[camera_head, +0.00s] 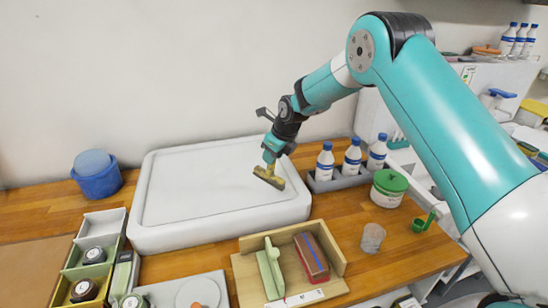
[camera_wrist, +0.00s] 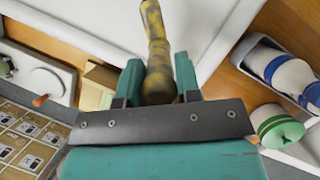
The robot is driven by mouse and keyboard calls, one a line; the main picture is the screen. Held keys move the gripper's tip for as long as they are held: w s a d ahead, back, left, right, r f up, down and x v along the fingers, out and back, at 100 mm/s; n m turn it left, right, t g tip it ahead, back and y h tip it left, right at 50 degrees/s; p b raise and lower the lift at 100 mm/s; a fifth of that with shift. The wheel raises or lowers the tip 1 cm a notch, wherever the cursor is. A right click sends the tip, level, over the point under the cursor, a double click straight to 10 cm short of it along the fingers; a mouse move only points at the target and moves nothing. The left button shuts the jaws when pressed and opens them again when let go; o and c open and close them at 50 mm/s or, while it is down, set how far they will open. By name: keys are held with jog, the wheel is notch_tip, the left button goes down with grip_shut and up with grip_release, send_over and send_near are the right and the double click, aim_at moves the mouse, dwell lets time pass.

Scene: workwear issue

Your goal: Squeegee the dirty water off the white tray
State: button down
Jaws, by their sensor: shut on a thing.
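The white tray (camera_head: 215,222) is wide and shallow with a raised rim, and lies on the wooden counter against the wall. Its floor looks pale, and I cannot make out dirty water on it. My gripper (camera_head: 272,152) is over the tray's right part, pointing down. It is shut on the squeegee (camera_head: 269,179), which has a worn yellow and dark handle. In the wrist view my gripper (camera_wrist: 158,78) has teal fingers on both sides of the squeegee's yellow handle (camera_wrist: 154,45). I cannot tell whether the squeegee touches the tray.
Blue-capped bottles (camera_head: 352,157) stand in a grey rack right of the tray, near a green-lidded tub (camera_head: 389,187) and a clear cup (camera_head: 372,238). A blue bucket (camera_head: 98,183) stands left, with compartment trays (camera_head: 105,221) in front.

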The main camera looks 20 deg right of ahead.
jog(key=shift+r+p, duration=0.55)
jog(key=shift+r, duration=0.7)
jog(key=shift+r+p, duration=1.15)
jog(key=shift+r, duration=0.4)
jog(key=shift+d+f, duration=0.1)
